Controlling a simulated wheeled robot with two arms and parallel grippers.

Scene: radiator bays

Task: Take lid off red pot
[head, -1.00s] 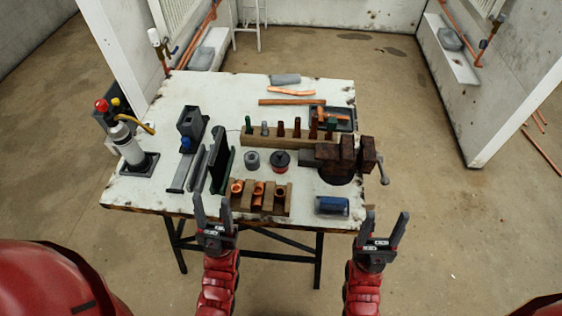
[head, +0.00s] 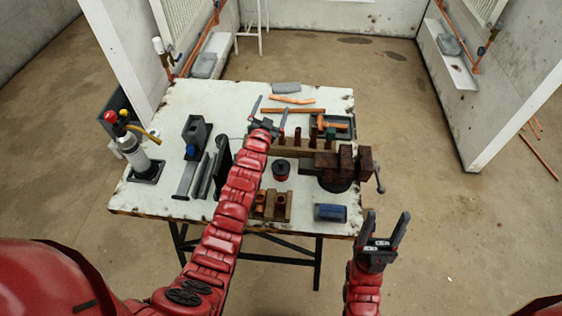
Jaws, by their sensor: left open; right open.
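The red pot (head: 280,178) stands upright on the white table, right of my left forearm. Its dark lid (head: 281,165) is on top of it. My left gripper (head: 270,106) is open, past the pot toward the back of the table, over or near the rear wooden rack; whether it touches anything there I cannot tell. My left arm hides the grey pot and part of both racks. My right gripper (head: 388,220) is open and empty in front of the table's right front corner.
The rear rack (head: 298,151) holds several upright pieces. A rusty vise (head: 345,165) stands right of the pot. The front rack (head: 279,208) holds copper fittings; a blue cylinder (head: 330,213) lies beside it. A torch bottle (head: 134,152) stands at left.

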